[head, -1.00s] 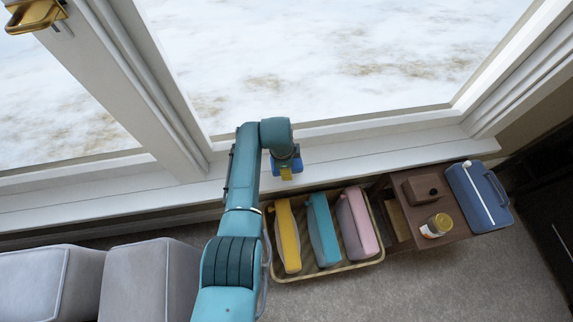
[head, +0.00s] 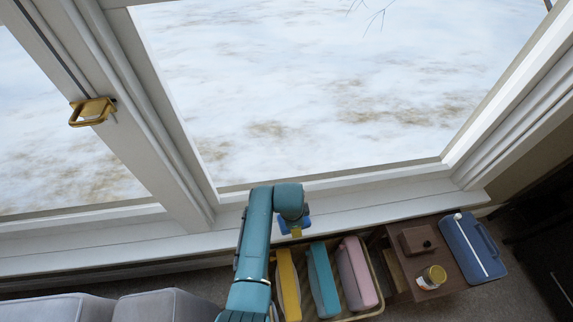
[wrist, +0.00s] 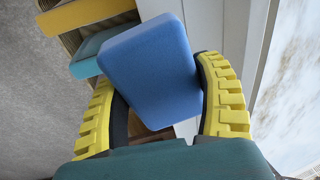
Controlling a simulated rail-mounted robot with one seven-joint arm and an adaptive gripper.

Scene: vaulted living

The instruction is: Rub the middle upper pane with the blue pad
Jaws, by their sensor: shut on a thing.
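A blue pad (wrist: 150,65) is held between the yellow ribbed fingers of my gripper (wrist: 165,105) in the wrist view. In the head view the blue pad (head: 304,224) shows only in small part beside my gripper (head: 295,230), close to the window sill. A large window pane (head: 310,90) fills the upper middle of the head view, with snowy ground behind it. A second pane (head: 60,150) is to its left, past a white post. I cannot tell which pane is the middle upper one. The pad appears below the large pane's lower frame.
A basket (head: 375,305) below the sill holds yellow (head: 288,285), teal (head: 323,280) and pink (head: 356,275) pads. A brass handle (head: 92,111) projects at left. Grey cushions (head: 165,305) are at lower left.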

